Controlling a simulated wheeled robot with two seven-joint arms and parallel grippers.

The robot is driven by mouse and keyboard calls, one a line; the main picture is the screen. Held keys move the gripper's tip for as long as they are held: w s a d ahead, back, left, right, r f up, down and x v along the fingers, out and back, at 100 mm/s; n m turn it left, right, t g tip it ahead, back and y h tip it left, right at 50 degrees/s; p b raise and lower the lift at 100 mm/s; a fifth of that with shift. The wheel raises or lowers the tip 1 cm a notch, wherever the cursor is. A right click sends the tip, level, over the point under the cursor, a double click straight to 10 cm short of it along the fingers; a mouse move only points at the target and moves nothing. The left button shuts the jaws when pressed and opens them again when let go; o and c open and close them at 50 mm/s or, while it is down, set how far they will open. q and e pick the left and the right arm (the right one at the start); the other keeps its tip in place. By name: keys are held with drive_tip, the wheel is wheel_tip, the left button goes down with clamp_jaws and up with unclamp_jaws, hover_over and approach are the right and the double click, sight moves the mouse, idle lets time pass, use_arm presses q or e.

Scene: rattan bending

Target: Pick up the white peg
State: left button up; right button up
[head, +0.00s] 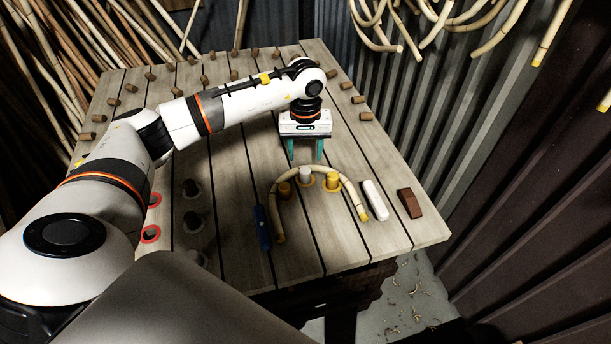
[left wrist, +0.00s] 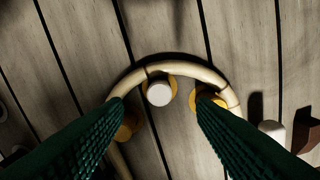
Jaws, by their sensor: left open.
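The white peg (head: 305,177) stands upright in a yellow ring on the plank table, between two yellow pegs (head: 285,190) (head: 332,181). A bent rattan cane (head: 309,167) arches around the far side of these pegs. My left gripper (head: 306,158) points down above the table, near the top of the arch. It is open and empty. In the left wrist view the round top of the white peg (left wrist: 159,94) shows between the two green fingertips (left wrist: 158,103), below them and apart from them. The fingers partly hide the yellow pegs. My right gripper is not in view.
A white rounded block (head: 375,200) and a brown block (head: 409,203) lie right of the cane. A blue tool (head: 263,228) lies to its left. Dark pegs (head: 194,222) and red-rimmed holes (head: 150,234) are further left. Small wooden stubs (head: 345,86) line the table's edges.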

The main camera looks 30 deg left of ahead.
sight(305, 170)
use_arm(q)
drive_tip(key=shift+f, duration=0.4)
wheel_tip(305, 170, down, 4)
drive_tip(key=shift+s+r+p, duration=0.15)
drive_tip(key=shift+r+p, duration=0.1)
drive_tip(key=shift+p, duration=0.4)
drive_tip(key=shift+f, duration=0.5)
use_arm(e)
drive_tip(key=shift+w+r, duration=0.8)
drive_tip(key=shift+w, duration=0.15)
use_arm(q)
drive_tip(key=shift+c, duration=1.3)
clamp_jaws()
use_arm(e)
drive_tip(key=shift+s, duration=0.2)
